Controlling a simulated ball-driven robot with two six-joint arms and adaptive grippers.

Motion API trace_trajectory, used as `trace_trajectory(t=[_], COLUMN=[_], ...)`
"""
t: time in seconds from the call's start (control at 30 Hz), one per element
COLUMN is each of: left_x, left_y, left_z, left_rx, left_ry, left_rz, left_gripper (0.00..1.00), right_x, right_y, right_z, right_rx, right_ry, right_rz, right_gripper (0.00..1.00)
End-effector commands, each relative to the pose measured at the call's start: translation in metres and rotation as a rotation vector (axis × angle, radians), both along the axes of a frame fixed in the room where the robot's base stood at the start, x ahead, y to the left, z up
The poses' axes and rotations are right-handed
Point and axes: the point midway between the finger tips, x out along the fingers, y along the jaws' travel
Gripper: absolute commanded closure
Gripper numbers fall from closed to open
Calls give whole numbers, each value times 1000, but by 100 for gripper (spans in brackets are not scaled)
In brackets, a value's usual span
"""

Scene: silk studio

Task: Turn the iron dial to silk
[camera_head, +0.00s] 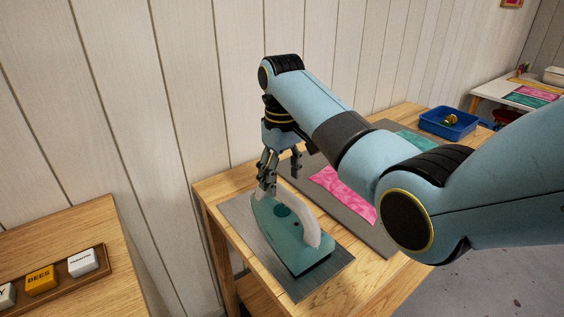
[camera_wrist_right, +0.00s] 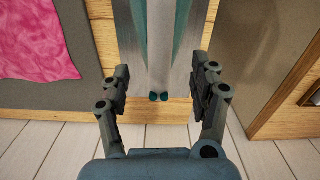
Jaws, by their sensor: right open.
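A teal iron (camera_head: 290,243) with a white handle (camera_head: 310,218) stands on a grey metal plate (camera_head: 325,282) at the table's near left end. A small dark teal round part (camera_head: 283,210), perhaps the dial, shows beside the handle; its setting is too small to read. My right gripper (camera_head: 280,183) is open and points down over the iron's far end, with no clear contact visible. In the right wrist view, my open right gripper (camera_wrist_right: 162,80) has nothing held between its fingers; part of what looks like the iron (camera_wrist_right: 193,25) shows at the top. My left gripper is out of view.
Pink cloth (camera_head: 343,194) lies on a grey mat (camera_head: 375,238) right of the iron, partly hidden by my right arm. A blue tray (camera_head: 450,130) stands at the table's far end. A wooden surface at left holds labelled blocks (camera_head: 42,279).

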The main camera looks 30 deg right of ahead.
Motion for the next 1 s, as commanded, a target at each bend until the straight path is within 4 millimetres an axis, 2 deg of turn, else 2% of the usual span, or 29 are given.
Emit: trace_trajectory(t=[0.1,0.33,0.83,0.93,1.0], left_x=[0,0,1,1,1], left_y=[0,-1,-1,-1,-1], left_z=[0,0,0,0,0], left_rx=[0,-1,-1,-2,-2], left_ry=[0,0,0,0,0], left_rz=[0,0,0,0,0], left_gripper=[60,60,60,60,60], right_x=[1,0,-1,-10,-24], right_y=[0,0,0,-2,-4], right_z=[23,42,42,33,19], right_rx=[0,0,0,-5,-12], right_ry=[-4,0,1,-6,-19], right_rz=[0,0,0,-7,-17], right_gripper=[38,38,38,38,38])
